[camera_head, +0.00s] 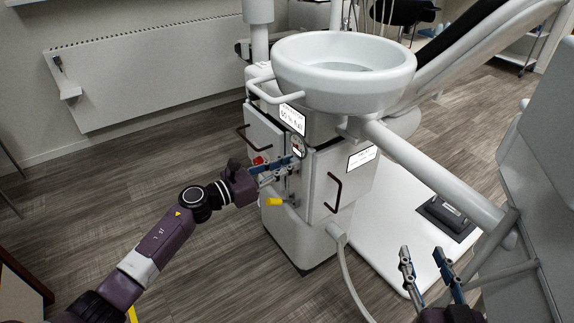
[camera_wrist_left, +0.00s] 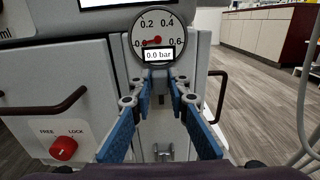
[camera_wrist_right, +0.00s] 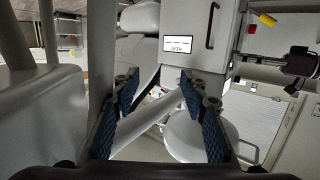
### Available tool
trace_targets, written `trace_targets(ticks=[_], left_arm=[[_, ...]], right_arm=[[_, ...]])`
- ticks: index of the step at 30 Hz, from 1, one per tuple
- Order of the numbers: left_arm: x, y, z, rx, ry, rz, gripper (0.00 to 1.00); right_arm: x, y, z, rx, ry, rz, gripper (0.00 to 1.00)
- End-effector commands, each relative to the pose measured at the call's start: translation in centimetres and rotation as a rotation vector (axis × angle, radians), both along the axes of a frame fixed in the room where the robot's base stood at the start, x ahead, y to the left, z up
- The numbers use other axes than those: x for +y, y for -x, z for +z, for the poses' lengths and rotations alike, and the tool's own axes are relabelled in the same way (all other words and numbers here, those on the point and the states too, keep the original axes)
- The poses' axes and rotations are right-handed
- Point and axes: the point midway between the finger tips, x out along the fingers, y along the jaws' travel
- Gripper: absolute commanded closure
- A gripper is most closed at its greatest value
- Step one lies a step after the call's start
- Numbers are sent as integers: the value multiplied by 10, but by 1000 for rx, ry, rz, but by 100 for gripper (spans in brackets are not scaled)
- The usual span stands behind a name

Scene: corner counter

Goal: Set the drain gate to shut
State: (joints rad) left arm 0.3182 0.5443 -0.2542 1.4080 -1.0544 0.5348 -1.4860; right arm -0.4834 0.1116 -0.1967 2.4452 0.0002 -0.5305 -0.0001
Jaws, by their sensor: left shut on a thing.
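My left gripper (camera_head: 290,168) is at the front of the white cabinet (camera_head: 300,219) under the basin. In the left wrist view the gripper (camera_wrist_left: 160,78) is just below a round gauge (camera_wrist_left: 160,38) reading 0.0 bar. Its fingers are closed on a small part there, mostly hidden between the tips. A yellow-ended lever (camera_head: 274,201) sticks out below the gripper in the head view. I cannot tell which part is the drain gate, nor its setting. My right gripper (camera_head: 421,252) is open and empty, away from the cabinet.
A red knob (camera_wrist_left: 64,148) marked FREE and LOCK is left of the gripper. Dark door handles (camera_head: 335,192) flank the middle panel. The white basin (camera_head: 345,70) overhangs the cabinet. A hose (camera_head: 350,275) runs down in front. Floor at left is clear.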

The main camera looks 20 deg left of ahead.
Motion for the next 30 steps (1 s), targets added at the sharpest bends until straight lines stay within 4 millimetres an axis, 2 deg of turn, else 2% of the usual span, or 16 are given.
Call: trace_targets(ticks=[5, 11, 21, 25, 30], left_arm=[[0, 1, -13, 4, -2, 0, 100], [0, 1, -23, 5, -3, -1, 100], [0, 1, -39, 7, -4, -1, 100], [0, 1, -42, 8, -5, -2, 100], [-1, 2, -44, 9, -5, -2, 100]], right_arm=[[7, -6, 39, -183, -47, 12, 60], [12, -1, 87, -396, -103, 24, 60], [12, 33, 158, -749, -202, 42, 60], [10, 46, 175, -838, -227, 46, 60], [9, 53, 183, -882, -239, 48, 60]])
